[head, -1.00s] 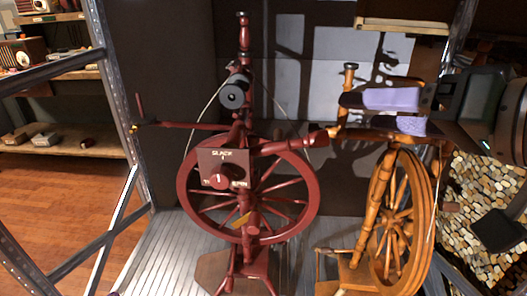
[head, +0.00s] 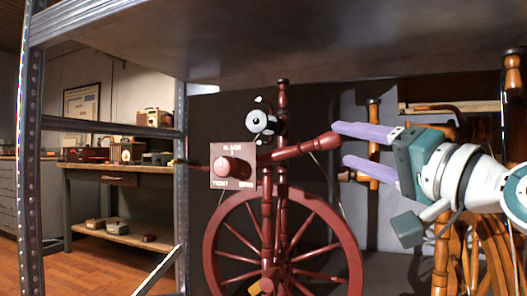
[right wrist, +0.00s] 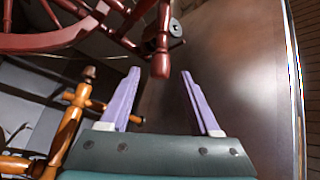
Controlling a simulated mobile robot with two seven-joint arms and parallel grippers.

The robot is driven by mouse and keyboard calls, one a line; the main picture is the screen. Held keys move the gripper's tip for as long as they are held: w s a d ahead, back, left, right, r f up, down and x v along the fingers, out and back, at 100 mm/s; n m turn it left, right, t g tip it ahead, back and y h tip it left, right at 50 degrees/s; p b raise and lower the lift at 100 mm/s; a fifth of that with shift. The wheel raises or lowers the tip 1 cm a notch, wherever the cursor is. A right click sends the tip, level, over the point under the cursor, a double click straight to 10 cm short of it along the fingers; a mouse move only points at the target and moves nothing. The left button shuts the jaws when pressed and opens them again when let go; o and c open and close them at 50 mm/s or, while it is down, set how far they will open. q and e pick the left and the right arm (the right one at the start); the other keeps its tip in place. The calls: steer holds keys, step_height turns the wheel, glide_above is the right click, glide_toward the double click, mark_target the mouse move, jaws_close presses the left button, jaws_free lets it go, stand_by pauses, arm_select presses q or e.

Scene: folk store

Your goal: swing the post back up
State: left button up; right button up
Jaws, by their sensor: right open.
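A dark red spinning wheel (head: 214,252) stands in the middle of the head view. A turned red post (head: 298,149) on it leans far over, nearly level, rising slightly to the right. An upright red post (head: 283,100) with a knobbed top stands behind. My right gripper (head: 345,146) is open, its two lilac fingers pointing left at the leaning post's free end. In the right wrist view that post end (right wrist: 161,66) lies at the mouth between the fingertips (right wrist: 160,74); I cannot tell whether they touch it. My left gripper is not in view.
A square plate (head: 218,182) with a red knob, lettered "SLACK" at the top, sits left of the leaning post. A lighter wooden spinning wheel (head: 487,245) stands at right, partly behind my arm. A metal shelf (head: 290,35) spans overhead, with an upright (head: 183,215) at left.

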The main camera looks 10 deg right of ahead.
mark_target(318, 137)
steer(key=b+x, duration=0.2)
steer(key=x, duration=0.6)
steer(key=shift+w+a, duration=0.15)
jaws_close()
stand_by(1.1)
